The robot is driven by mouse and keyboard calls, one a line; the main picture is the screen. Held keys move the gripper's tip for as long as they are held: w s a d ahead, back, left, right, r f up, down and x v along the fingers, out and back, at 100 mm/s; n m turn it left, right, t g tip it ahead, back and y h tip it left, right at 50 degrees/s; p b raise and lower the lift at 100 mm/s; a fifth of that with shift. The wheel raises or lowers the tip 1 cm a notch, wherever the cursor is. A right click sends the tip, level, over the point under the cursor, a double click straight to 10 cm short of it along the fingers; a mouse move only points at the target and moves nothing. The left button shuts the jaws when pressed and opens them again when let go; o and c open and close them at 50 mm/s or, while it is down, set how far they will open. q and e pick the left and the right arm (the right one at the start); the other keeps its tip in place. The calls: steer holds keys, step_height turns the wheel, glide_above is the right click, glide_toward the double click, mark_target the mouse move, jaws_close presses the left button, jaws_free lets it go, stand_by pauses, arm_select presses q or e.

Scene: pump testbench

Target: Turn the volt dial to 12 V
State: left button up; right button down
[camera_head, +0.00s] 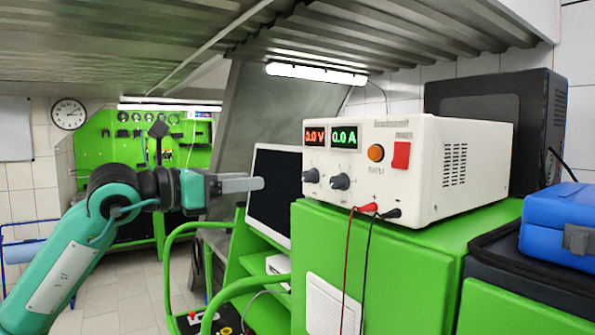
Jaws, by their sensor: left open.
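The white power supply (437,170) stands on a green cabinet. Its red display (314,136) reads 0.0 V and its green display (345,136) reads 0.0 A. The volt dial (310,175) is the left of two grey knobs below the displays; its pointer mark is too small to read. The second knob (340,181) is just right of it. My left gripper (258,184) points right, at about the dial's height in the picture, apart from it to the left. It is open and empty, with its fingers seen side-on. My right gripper is out of view.
An orange button (376,153) and a red switch (401,155) are on the supply's front. Red (368,207) and black (391,213) leads hang from it down the green cabinet (370,262). A monitor (274,193) stands behind my gripper. A blue case (560,225) is at right.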

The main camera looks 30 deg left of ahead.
mark_target(305, 176)
arm_select(q)
steer(key=p+x, duration=0.5)
steer(key=x, duration=0.1)
steer(key=p+x, duration=0.3)
steer(key=x, duration=0.1)
steer(key=shift+d+r+p, duration=0.1)
steer(key=shift+r+p, duration=0.2)
steer(key=shift+p, duration=0.05)
steer(key=shift+w+d+f+p, duration=0.1)
steer(key=shift+w+d+p, duration=0.1)
steer(key=shift+w, duration=0.2)
steer(key=shift+w+d+f+p, duration=0.1)
steer(key=shift+w+p, duration=0.1)
steer(key=shift+w, duration=0.15)
steer(key=shift+c, duration=0.4)
